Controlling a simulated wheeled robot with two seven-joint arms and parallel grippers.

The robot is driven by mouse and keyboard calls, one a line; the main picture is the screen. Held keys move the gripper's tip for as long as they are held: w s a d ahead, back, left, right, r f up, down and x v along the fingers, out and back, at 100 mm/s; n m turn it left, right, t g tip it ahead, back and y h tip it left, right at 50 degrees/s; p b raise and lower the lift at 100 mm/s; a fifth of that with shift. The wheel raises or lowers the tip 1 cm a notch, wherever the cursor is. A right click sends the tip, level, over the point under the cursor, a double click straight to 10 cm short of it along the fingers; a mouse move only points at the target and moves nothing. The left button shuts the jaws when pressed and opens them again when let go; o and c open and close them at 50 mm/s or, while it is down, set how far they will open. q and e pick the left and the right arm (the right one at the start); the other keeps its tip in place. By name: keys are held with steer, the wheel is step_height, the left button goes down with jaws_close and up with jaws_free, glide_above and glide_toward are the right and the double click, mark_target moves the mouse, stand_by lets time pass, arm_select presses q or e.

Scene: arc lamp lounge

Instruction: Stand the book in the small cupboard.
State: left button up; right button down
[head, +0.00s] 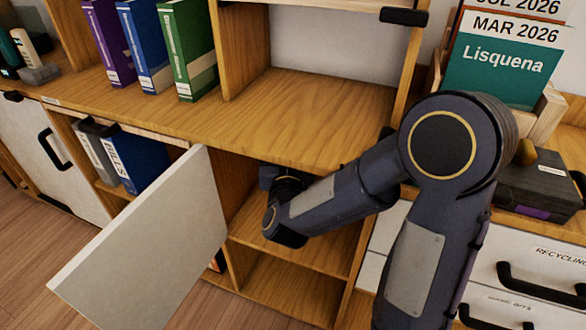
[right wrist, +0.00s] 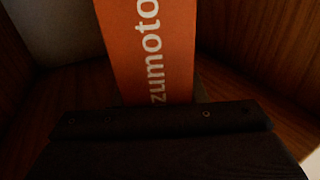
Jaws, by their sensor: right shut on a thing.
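The small cupboard (head: 315,247) is open, its white door (head: 150,245) swung out to the left. My right arm reaches into its upper compartment; the wrist (head: 285,205) is at the opening and the fingertips are hidden in the head view. In the right wrist view my right gripper (right wrist: 160,118) is shut on the orange book (right wrist: 148,50), with white lettering "zumoto" running along it. The book looks upright between brown wooden walls (right wrist: 255,50). Its lower part is hidden behind the gripper, so I cannot tell whether it touches the shelf. My left gripper is not in view.
Purple, blue and green binders (head: 188,50) stand on the counter (head: 250,120) above. More binders (head: 135,160) stand in an open bay left of the door. Drawers (head: 535,265) with black handles and a dark box (head: 535,185) are on the right.

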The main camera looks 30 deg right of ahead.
step_height(320, 180, down, 7)
steer(key=w+d+b, duration=0.2)
steer(key=b, duration=0.2)
steer(key=shift+w+d+b, duration=0.15)
steer(key=shift+d+b, duration=0.15)
steer(key=shift+f, duration=0.15)
steer(key=c, duration=0.9)
jaws_free()
